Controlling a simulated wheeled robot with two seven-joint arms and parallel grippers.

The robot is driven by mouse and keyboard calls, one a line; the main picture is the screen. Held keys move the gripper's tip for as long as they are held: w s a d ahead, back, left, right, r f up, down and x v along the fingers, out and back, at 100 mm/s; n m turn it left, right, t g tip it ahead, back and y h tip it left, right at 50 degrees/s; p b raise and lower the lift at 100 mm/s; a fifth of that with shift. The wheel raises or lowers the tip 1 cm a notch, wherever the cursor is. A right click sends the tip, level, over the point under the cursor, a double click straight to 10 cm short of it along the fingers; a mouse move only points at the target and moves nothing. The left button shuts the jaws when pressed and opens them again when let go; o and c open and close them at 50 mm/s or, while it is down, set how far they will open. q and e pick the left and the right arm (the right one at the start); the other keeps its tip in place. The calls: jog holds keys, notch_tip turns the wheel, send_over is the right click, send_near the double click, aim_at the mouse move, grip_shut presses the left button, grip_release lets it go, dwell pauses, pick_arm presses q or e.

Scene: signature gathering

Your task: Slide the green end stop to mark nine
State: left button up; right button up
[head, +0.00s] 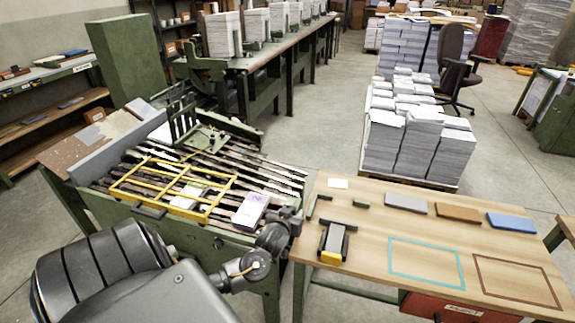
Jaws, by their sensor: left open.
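A green bracket-like piece (205,138) stands on the dark slatted rails (262,172) of the green machine, towards their far end. It looks like the end stop, but I cannot be sure. No mark numbers are readable from here. My left gripper (291,214) is at the near right corner of the machine, beside the wooden table, well apart from the green piece. It is small in the picture and holds nothing that I can see. My right gripper is out of view.
A yellow frame (172,190) lies over the rails, and a white paper block (250,209) sits near my left gripper. The wooden table (375,235) holds a black-and-yellow tool (334,243) and several flat blocks. Paper stacks (405,145) stand behind it.

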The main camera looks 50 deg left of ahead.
pick_arm(q)
jog(key=v, duration=0.5)
jog(key=shift+s+d+r, duration=0.15)
jog(key=shift+s, duration=0.1)
